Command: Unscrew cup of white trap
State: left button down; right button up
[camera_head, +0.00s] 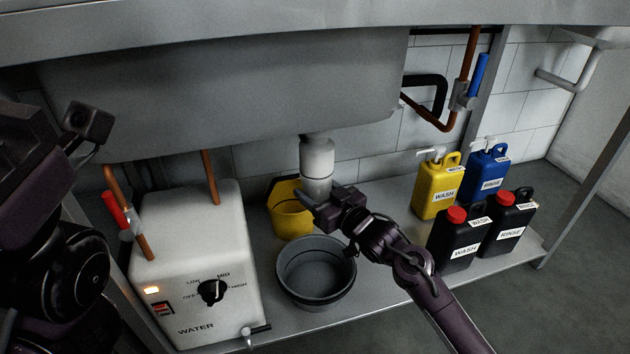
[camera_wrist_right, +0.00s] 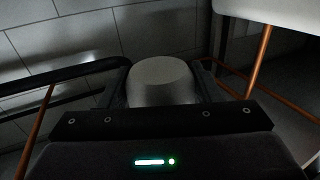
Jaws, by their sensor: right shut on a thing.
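The white trap (camera_head: 317,155) hangs under the sink basin in the head view. Its lower part, the cup (camera_head: 316,187), looks greyer. My right gripper (camera_head: 318,203) reaches in from the right and is shut on the cup near its lower end. In the right wrist view, the rounded cup (camera_wrist_right: 160,80) sits between the two fingers of the right gripper (camera_wrist_right: 165,85). Whether the cup has turned cannot be told. My left arm shows at the left edge of the head view, but its gripper fingers are not visible.
A white water heater (camera_head: 185,225) stands left. Yellow (camera_head: 437,190), blue (camera_head: 484,180) and black (camera_head: 456,250) jugs stand right. The steel basin (camera_head: 220,100) hangs close above.

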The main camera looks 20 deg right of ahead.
jog(key=shift+f+b, duration=0.35)
jog(key=shift+f, duration=0.65)
jog(key=shift+f, duration=0.1)
notch_tip(320, 180, down, 3)
jog(key=shift+r+b, duration=0.1)
jog(key=shift+b, duration=0.55)
